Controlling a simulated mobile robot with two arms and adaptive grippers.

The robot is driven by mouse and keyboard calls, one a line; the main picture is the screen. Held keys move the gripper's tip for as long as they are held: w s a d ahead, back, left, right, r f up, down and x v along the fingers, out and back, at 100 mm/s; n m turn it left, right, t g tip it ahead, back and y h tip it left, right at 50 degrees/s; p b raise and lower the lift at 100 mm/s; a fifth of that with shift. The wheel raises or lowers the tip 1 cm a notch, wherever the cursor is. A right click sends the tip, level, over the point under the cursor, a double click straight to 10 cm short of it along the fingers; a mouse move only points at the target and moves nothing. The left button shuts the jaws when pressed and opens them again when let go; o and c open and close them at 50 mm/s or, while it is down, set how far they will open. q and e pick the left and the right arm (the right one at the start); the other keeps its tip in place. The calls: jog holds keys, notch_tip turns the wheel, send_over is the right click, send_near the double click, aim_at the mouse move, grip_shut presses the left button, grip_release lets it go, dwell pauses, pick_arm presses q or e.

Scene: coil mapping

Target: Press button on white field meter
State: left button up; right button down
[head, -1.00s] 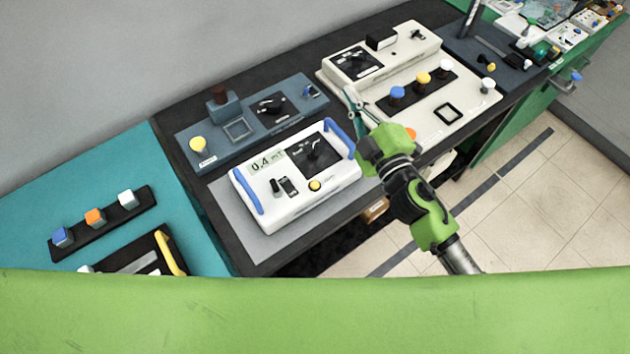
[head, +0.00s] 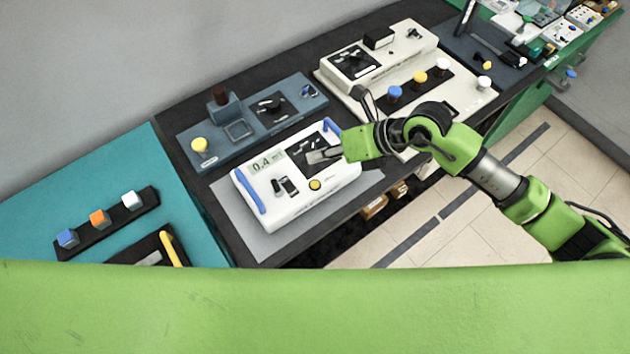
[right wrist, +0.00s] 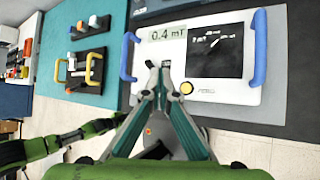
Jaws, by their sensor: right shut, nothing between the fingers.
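The white field meter (head: 285,207) lies on a grey mat, with blue handles, a display reading 0.4 mT and a black dial panel. Its round yellow button (head: 315,184) is on the front face; the button also shows in the right wrist view (right wrist: 186,88). My right gripper (head: 318,156) is shut and empty, its tips over the dial panel in the head view, up and right of the button. In the right wrist view the right gripper (right wrist: 160,68) has its fingertips together, left of the button. My left gripper is not in view.
A blue-grey device (head: 185,136) stands behind the meter. A cream device (head: 400,52) with coloured knobs is at the right. A teal mat (head: 60,195) with a block rack is at the left. Bare floor lies in front.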

aim_at(318, 184)
dwell(0.3)
notch_tip(318, 184, down, 9)
jog(key=b, duration=0.6)
jog(key=shift+b, duration=0.35)
dwell(1.0)
jog(key=shift+f+b, duration=0.3)
jog(key=shift+f+b, duration=0.3)
jog(key=shift+f, duration=0.15)
dwell(0.5)
jog(key=shift+r, duration=0.15)
jog(key=shift+r+p, duration=0.65)
jog(key=shift+r, duration=0.05)
jog(key=shift+r, duration=0.1)
